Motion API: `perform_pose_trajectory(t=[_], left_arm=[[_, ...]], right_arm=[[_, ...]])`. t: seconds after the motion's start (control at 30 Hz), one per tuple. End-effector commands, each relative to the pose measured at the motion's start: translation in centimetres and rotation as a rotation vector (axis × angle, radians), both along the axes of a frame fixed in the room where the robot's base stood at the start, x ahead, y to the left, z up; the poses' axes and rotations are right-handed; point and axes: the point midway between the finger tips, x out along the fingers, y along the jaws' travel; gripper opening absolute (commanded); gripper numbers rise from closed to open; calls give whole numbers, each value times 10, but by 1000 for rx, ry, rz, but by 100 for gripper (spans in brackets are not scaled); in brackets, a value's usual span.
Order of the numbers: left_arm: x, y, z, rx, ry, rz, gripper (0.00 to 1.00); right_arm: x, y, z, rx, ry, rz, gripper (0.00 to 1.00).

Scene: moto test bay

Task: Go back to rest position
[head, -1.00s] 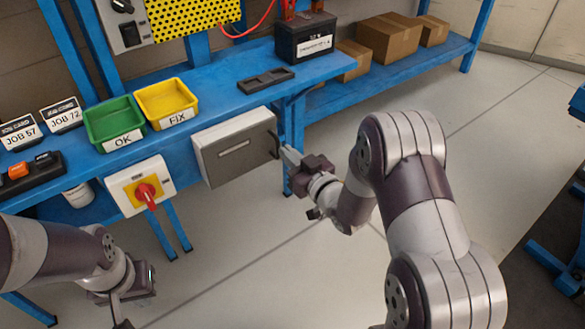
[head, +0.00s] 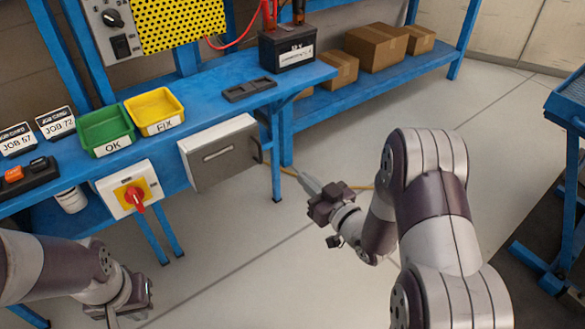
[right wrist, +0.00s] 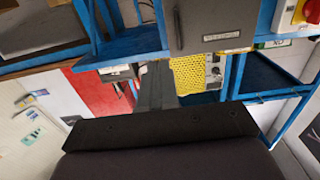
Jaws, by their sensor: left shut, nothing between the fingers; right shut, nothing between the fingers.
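My right gripper (head: 308,183) is shut and empty, in the air to the right of the grey box (head: 220,152) under the bench front and apart from it. In the right wrist view the gripper (right wrist: 156,85) shows its fingers together, with the grey box (right wrist: 215,22) beyond them at the top. My left gripper (head: 112,318) is shut at the lower left of the head view, below the red-and-yellow switch (head: 134,195). Its fingertips are partly cut off by the frame's bottom edge.
The blue workbench (head: 215,90) carries a green OK tray (head: 106,130), a yellow FIX tray (head: 155,110) and a battery (head: 287,47). Cardboard boxes (head: 375,46) stand on a low shelf behind. A blue stand (head: 568,110) is at the right. Floor between is clear.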

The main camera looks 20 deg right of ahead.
Motion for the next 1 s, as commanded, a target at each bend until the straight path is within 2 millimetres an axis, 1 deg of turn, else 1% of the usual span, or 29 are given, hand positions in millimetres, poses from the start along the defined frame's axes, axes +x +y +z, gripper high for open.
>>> perform_pose_trajectory(t=[0.03, 0.13, 0.27, 0.33, 0.37, 0.4, 0.47, 0.5, 0.53, 0.57, 0.6, 0.63, 0.67, 0.7, 0.77, 0.8, 0.87, 0.9, 0.97, 1.0], left_arm=[[0, 0, 4, 0, 0, 0, 0], [0, 0, 5, 0, 0, 0, 0], [0, 0, 6, 0, 0, 0, 0], [0, 0, 5, 0, 0, 0, 0], [0, 0, 5, 0, 0, 0, 0], [0, 0, 5, 0, 0, 0, 0], [0, 0, 5, 0, 0, 0, 0], [0, 0, 5, 0, 0, 0, 0], [0, 0, 5, 0, 0, 0, 0], [0, 0, 6, 0, 0, 0, 0], [0, 0, 5, 0, 0, 0, 0], [0, 0, 5, 0, 0, 0, 0], [0, 0, 5, 0, 0, 0, 0], [0, 0, 5, 0, 0, 0, 0], [0, 0, 5, 0, 0, 0, 0], [0, 0, 5, 0, 0, 0, 0], [0, 0, 5, 0, 0, 0, 0], [0, 0, 5, 0, 0, 0, 0], [0, 0, 5, 0, 0, 0, 0], [0, 0, 5, 0, 0, 0, 0]], right_arm=[[-7, -6, 2, 0, 0, -4, 0], [-17, -11, 1, 0, 1, -3, 0], [-22, -14, 1, 0, -1, 0, 0], [-22, -14, -4, -8, 19, 0, 0], [-23, -14, -10, -18, 45, -4, 0], [-23, -18, -24, -40, 110, -20, 0], [-31, -28, -57, -85, 277, -71, 0], [-40, -41, -78, -123, 415, -121, 0], [-48, -51, -90, -152, 525, -163, 0], [-58, -58, -100, -178, 634, -200, 0], [-73, -66, -108, -207, 771, -246, 0], [-85, -69, -110, -222, 865, -274, 0], [-97, -71, -111, -232, 953, -297, 0], [-114, -70, -110, -239, 1060, -323, 0], [-138, -65, -102, -243, 1200, -349, 0], [-153, -59, -95, -240, 1284, -359, 0], [-175, -46, -81, -232, 1395, -363, 0], [-188, -34, -69, -225, 1456, -358, 0], [-201, -16, -50, -214, 1510, -336, 0], [-202, -3, -38, -215, 1498, -315, 0]])
